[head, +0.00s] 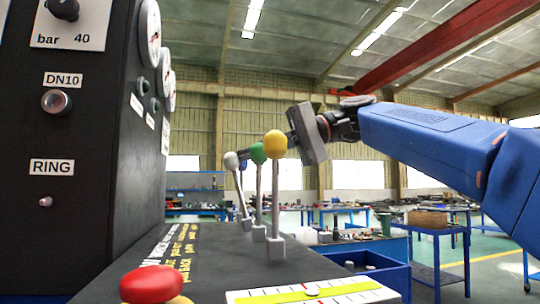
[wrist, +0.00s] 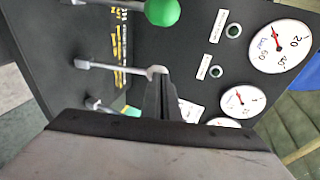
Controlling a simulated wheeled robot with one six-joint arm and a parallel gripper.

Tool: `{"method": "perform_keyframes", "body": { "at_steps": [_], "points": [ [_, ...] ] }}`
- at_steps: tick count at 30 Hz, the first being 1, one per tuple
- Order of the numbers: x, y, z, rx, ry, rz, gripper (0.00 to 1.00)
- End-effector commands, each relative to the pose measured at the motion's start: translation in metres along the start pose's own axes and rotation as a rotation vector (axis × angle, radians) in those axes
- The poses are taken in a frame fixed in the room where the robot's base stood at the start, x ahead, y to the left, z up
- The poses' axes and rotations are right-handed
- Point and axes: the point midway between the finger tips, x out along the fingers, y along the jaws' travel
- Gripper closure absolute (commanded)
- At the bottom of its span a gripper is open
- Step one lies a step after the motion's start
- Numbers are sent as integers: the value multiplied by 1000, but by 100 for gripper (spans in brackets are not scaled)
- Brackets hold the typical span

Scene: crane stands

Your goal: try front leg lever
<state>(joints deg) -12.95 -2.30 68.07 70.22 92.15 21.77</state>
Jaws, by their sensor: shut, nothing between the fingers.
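Several ball-topped levers stand in a row on the dark console top: a yellow one (head: 275,143), a green one (head: 258,153) and a pale grey one (head: 231,160). I cannot read which is the front leg lever. My gripper (head: 292,138) is beside the row at knob height, its fingertips hidden behind the yellow and green knobs. In the wrist view my gripper (wrist: 162,85) is shut and empty, its tips close to a pale lever end (wrist: 156,70). I cannot tell whether they touch. The green knob (wrist: 162,11) is at the top.
A black panel (head: 75,130) with gauges stands left of the levers; gauges (wrist: 280,46) also show in the wrist view. A red button (head: 151,284) and a yellow-striped level plate (head: 310,292) are in front. Blue workbenches stand behind.

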Motion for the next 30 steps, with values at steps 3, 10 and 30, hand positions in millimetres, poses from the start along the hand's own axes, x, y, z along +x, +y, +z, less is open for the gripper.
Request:
{"method": "perform_keyframes", "body": {
  "at_steps": [3, 10, 30],
  "points": [
    [16, -5, 3, 0, -3, -1, 100],
    [28, -9, 4, 0, -1, -1, 100],
    [30, -8, 5, 2, -7, -3, 100]
  ]
}}
